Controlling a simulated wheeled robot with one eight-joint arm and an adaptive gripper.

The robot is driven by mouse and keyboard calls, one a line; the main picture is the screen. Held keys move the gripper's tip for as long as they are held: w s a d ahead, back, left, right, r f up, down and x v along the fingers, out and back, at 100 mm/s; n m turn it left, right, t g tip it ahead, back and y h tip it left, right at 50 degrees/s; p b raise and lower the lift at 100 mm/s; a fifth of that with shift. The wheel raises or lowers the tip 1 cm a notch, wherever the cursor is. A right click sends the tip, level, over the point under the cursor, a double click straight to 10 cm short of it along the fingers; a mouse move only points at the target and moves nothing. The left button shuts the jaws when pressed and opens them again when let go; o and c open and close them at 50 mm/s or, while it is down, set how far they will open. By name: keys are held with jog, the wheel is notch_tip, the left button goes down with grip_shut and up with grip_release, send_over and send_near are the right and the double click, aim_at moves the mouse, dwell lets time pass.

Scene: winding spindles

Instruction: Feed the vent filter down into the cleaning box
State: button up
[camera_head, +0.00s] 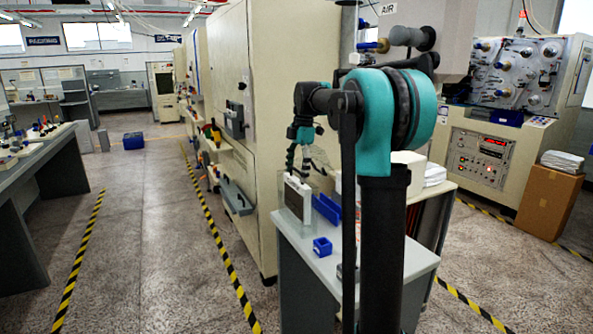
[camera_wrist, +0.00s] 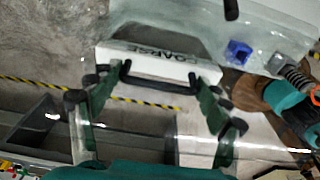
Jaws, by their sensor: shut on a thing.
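The vent filter (camera_head: 299,198) has a white frame and a dark mesh face and stands upright at the left end of the grey table. In the wrist view its white top edge (camera_wrist: 145,53) reads "COARSE" and carries a black handle. My gripper (camera_head: 293,171) is above it; in the wrist view its green fingers (camera_wrist: 160,82) are shut on the handle. A clear-walled box, seemingly the cleaning box (camera_head: 282,214), shows around the filter's lower part. How deep the filter sits in it, I cannot tell.
On the grey table (camera_head: 330,262) stand a small blue bin (camera_head: 322,246) and a longer blue tray (camera_head: 327,208). Cream machine cabinets (camera_head: 268,110) rise close behind.

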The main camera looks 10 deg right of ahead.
jog(key=shift+f, duration=0.35)
